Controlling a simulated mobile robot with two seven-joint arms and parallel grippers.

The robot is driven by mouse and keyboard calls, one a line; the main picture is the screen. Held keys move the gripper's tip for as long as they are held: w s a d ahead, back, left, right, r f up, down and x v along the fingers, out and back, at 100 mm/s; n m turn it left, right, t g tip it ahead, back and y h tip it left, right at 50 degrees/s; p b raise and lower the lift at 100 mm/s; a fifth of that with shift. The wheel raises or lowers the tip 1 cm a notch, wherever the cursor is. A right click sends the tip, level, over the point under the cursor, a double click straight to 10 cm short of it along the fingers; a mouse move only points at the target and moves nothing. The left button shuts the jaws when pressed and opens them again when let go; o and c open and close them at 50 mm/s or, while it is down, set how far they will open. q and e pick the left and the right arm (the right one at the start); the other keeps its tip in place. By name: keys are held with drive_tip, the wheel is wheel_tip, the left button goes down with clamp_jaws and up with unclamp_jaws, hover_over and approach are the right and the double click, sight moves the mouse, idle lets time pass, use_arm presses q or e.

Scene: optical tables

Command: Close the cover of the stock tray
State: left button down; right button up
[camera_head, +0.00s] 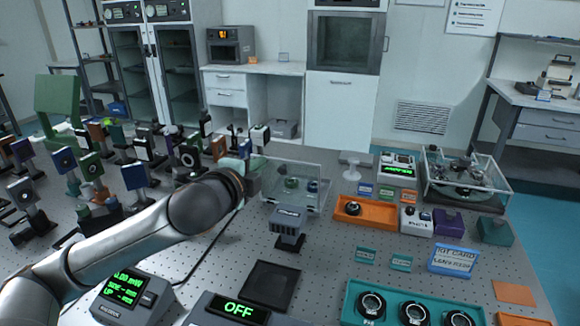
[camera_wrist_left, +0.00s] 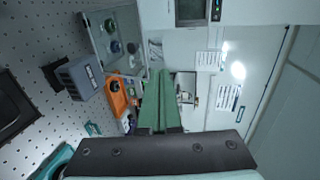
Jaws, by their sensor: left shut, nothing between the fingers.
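A clear-walled tray (camera_head: 314,196) stands near the middle of the table and holds small round green and dark items. It looks like the stock tray, though I cannot read a label on it. It also shows in the left wrist view (camera_wrist_left: 93,35). I cannot make out how its clear cover stands. My left gripper (camera_head: 257,164) is at the left side of this tray, partly hidden by my own wrist. In the left wrist view its green fingers (camera_wrist_left: 157,88) are together and empty. I cannot tell whether they touch the tray. My right gripper is not in view.
Many mounted optics (camera_head: 190,158) crowd the table on the left. A grey device (camera_head: 288,222) stands in front of the tray. An orange tray (camera_head: 368,222) and a larger clear case (camera_head: 497,186) are to the right. A teal tray (camera_head: 352,296) lies at the front.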

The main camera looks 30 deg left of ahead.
sight(283, 168)
use_arm(q)
wheel_tip(283, 168, down, 7)
drive_tip(key=w+b, duration=0.2)
drive_tip(key=b, duration=0.3)
drive_tip(key=x, duration=1)
drive_tip(key=shift+w+a+r, duration=0.1)
drive_tip(key=shift+w+a, duration=0.1)
drive_tip(key=shift+a, duration=0.1)
drive_tip(key=shift+r+x, duration=0.2)
drive_tip(key=shift+x, duration=0.75)
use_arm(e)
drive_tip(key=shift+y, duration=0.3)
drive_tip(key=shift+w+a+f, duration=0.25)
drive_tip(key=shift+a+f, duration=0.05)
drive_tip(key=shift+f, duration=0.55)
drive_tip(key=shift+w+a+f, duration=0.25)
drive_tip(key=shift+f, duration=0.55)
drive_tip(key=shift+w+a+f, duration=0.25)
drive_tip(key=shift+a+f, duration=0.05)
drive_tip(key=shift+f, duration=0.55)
use_arm(q)
drive_tip(key=shift+r+p, duration=0.1)
drive_tip(key=shift+p, duration=0.25)
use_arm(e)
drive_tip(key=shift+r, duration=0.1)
